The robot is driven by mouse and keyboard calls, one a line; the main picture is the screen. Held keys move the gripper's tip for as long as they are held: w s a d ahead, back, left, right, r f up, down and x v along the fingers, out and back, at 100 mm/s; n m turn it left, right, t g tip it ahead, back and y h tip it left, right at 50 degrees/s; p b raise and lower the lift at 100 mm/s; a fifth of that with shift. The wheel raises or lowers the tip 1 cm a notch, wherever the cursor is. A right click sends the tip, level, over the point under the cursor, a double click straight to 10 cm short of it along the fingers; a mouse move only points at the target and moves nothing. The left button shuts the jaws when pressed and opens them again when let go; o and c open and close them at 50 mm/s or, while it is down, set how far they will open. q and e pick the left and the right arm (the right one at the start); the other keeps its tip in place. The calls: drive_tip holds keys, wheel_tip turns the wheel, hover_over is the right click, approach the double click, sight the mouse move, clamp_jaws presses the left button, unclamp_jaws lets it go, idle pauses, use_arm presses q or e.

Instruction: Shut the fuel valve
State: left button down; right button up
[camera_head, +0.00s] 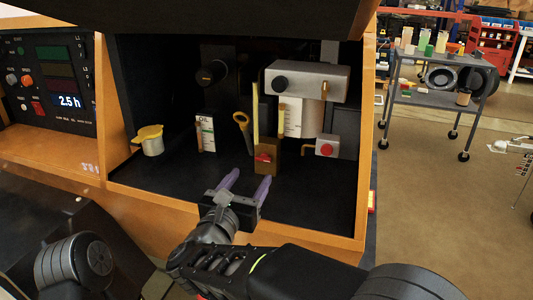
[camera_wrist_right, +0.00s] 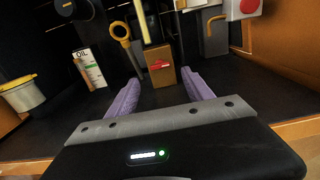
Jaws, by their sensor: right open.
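A brass-coloured block (camera_head: 267,166) with a small red handle (camera_head: 263,157) stands on the dark floor of the open cabinet, with a yellow upright bar above it. It looks like the fuel valve. In the right wrist view the red handle (camera_wrist_right: 160,64) lies roughly crosswise on the block's front. My right gripper (camera_head: 247,180) is open and empty, its purple fingers pointing into the cabinet. The fingers are in front of the block, apart from it. In the right wrist view the block (camera_wrist_right: 162,79) shows between the fingertips (camera_wrist_right: 158,80). My left gripper is out of view.
A grey box with a red knob (camera_head: 327,149) and bent brass pipe is right of the block. A yellow ring-topped dipstick (camera_head: 242,122), an oil card (camera_head: 205,131) and a yellow-capped filler (camera_head: 150,138) are left. The orange cabinet frame (camera_head: 364,140) bounds the opening.

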sight(262, 160)
drive_tip(key=shift+s, duration=0.1)
idle(0.3)
drive_tip(key=x, duration=0.8)
drive_tip(key=shift+f, duration=0.1)
clamp_jaws()
idle(0.5)
